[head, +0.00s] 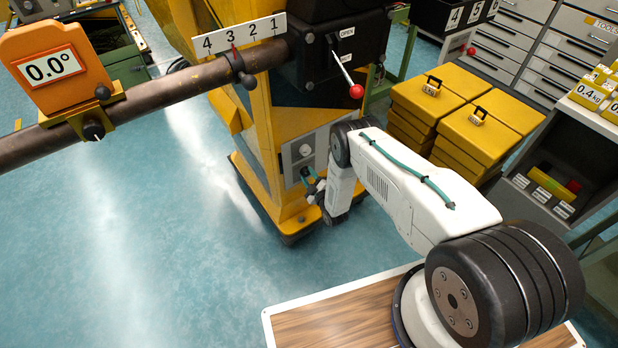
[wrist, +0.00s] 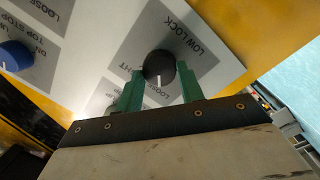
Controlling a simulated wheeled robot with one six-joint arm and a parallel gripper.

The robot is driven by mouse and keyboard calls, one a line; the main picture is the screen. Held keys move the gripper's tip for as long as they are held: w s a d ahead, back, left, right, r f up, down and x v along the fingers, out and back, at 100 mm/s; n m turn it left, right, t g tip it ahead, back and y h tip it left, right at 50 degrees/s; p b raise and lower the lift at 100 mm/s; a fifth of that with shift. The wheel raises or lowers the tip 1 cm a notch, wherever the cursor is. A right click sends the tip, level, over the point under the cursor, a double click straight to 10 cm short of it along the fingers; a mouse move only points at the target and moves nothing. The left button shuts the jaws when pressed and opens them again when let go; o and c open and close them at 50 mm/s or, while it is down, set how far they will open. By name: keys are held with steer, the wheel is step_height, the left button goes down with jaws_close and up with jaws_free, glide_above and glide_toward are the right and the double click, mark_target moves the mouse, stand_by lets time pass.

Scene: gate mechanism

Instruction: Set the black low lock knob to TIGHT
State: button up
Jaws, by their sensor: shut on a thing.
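The black low lock knob (wrist: 158,64) shows in the wrist view, on a pale panel beside the printed words LOW LOCK. A white line on the knob points down in the picture, toward my gripper's palm. My gripper (wrist: 159,72) has its green fingers on either side of the knob and is shut on it. The TIGHT label (wrist: 133,76) is partly hidden behind the left finger. In the head view my gripper (head: 313,186) is at the lower part of the yellow gate housing; I cannot make out the knob there.
A blue knob (wrist: 14,56) sits on the same panel, left of the black one. Above the arm are a lever with a red ball (head: 355,91) and a long bar (head: 160,90) with an orange 0.0° display (head: 54,70). Yellow boxes (head: 480,132) stand at right. Floor at left is clear.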

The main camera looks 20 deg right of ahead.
steer(key=m, duration=0.3)
steer(key=shift+r+m+g, duration=0.15)
steer(key=shift+m+g, duration=0.15)
steer(key=m, duration=0.4)
steer(key=shift+d, duration=0.15)
steer(key=m+y, duration=0.1)
steer(key=m, duration=0.3)
steer(key=shift+d+r+g, duration=0.1)
steer(key=shift+g, duration=0.3)
steer(key=shift+w+d+m+y, duration=0.1)
steer(key=shift+m+y, duration=0.3)
steer(key=shift+m, duration=1.7)
steer(key=o, duration=1)
steer(key=v, duration=0.7)
steer(key=shift+s+d+r, duration=0.1)
steer(key=shift+s+d, duration=0.1)
steer(key=shift+s, duration=0.2)
